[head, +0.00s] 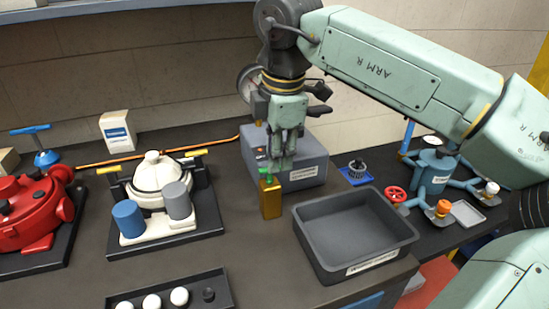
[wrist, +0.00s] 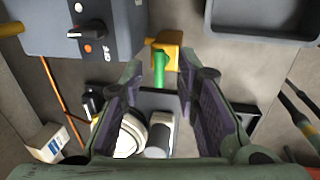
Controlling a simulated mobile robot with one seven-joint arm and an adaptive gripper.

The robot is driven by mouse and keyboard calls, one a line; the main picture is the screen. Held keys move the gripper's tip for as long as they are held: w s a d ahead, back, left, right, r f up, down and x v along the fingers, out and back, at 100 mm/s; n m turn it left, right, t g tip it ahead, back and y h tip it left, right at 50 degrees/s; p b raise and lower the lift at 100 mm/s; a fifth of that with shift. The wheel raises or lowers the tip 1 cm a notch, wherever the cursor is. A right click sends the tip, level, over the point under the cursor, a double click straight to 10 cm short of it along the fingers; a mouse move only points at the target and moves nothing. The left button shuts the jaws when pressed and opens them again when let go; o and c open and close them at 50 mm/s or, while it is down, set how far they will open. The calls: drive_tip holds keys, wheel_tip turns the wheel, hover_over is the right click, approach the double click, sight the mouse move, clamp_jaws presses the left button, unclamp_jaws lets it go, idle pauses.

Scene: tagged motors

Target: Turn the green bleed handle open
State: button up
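The green bleed handle (head: 265,174) sits on top of a small brass-yellow block (head: 271,200) standing in front of the grey box. In the wrist view the green handle (wrist: 159,68) shows between my fingertips, with the yellow block (wrist: 173,45) just beyond it. My gripper (head: 281,160) points down, just above and slightly right of the handle in the head view. In the wrist view my gripper (wrist: 158,76) is open, one finger on each side of the handle. I cannot tell whether either finger touches it.
The grey box (head: 302,160) with knobs stands behind the block. An empty dark tray (head: 312,239) is close on the right. A white motor (head: 157,172) with blue and grey cylinders stands left; a red motor (head: 30,215) is farther left. A teal valve manifold (head: 431,175) stands right.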

sight(270, 175)
drive_tip(key=shift+w+a+f, duration=0.1)
drive_tip(key=shift+w+f, duration=0.1)
drive_tip(key=shift+f, duration=0.65)
drive_tip(key=shift+w+a+f, duration=0.1)
drive_tip(key=shift+w+f, duration=0.05)
drive_tip(key=shift+f, duration=0.7)
drive_tip(key=shift+c, duration=0.6)
clamp_jaws()
